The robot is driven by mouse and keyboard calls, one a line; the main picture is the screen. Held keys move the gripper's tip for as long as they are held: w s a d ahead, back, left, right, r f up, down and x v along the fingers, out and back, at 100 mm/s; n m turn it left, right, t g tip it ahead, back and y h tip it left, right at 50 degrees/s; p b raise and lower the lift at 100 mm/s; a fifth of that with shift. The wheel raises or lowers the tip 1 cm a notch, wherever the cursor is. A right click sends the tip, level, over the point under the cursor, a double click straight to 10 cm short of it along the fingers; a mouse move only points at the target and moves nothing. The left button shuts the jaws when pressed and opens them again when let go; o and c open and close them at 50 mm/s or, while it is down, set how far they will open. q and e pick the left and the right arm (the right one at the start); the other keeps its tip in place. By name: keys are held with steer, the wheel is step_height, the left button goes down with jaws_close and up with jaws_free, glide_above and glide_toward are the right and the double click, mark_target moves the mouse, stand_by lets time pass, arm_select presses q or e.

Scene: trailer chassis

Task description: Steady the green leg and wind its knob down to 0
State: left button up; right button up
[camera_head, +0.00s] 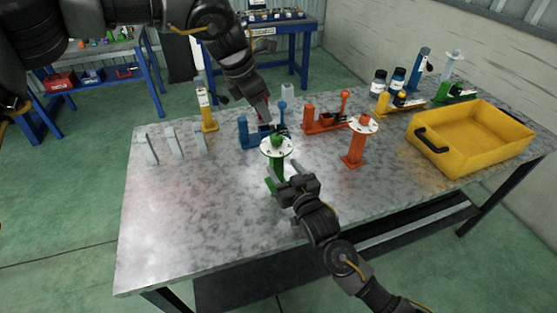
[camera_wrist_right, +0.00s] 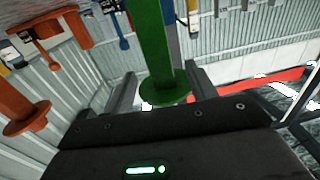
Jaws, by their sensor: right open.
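The green leg (camera_head: 277,168) stands upright on the metal table, with a pale round plate (camera_head: 266,150) and a green knob (camera_head: 277,140) on top. My right gripper (camera_head: 284,184) is low at the leg's front right. In the right wrist view the green post (camera_wrist_right: 152,45) and its round green flange (camera_wrist_right: 166,92) show between the open fingers of my right gripper (camera_wrist_right: 163,90); contact cannot be told. My left gripper (camera_head: 264,112) hangs behind and above the green leg, near a blue clamp-like stand (camera_head: 250,137). Its fingers are too small and dark to read.
An orange leg (camera_head: 356,150) with a pale plate stands right of the green one. An orange stand (camera_head: 325,122), a yellow post (camera_head: 207,112) and a yellow tray (camera_head: 470,135) are around. Pale upright strips (camera_head: 174,143) stand left. The table's front left is clear.

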mark_target(279, 161)
steer(key=shift+x, duration=2.9)
